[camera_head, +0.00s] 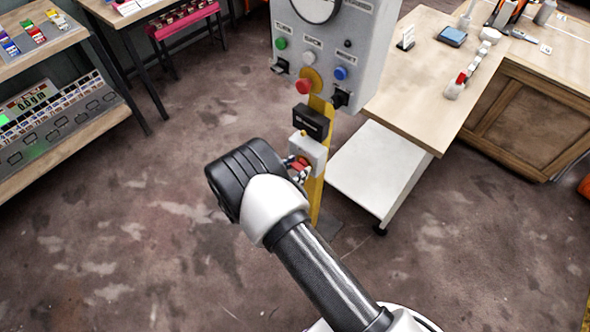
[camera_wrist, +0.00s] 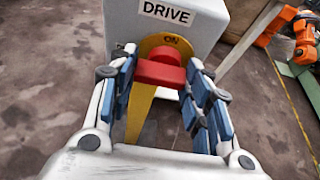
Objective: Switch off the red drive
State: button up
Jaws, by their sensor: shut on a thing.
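The drive box (camera_wrist: 190,30) is white and carries a DRIVE label. It has a yellow round plate (camera_wrist: 150,42) marked ON at its top and a red switch handle (camera_wrist: 160,72). My gripper (camera_wrist: 161,66) is shut on the red handle, with blue-padded fingers on its left and right sides. The handle's bar looks crosswise between the fingers. In the head view, the white box (camera_head: 313,150) sits low on a yellow post (camera_head: 317,190). The gripper is in front of it, and my arm partly hides the handle.
Above the box, a grey control panel (camera_head: 350,40) carries buttons, a red mushroom button (camera_head: 303,86) and black knobs. A black box (camera_head: 311,122) is just above the drive box. A wooden bench (camera_head: 400,95) stands right and shelves (camera_head: 60,150) stand left. The floor between is clear.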

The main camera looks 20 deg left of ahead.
jog(key=o, duration=1.1)
jog(key=shift+c, duration=0.2)
jog(key=v, duration=1.2)
jog(key=shift+r, duration=0.1)
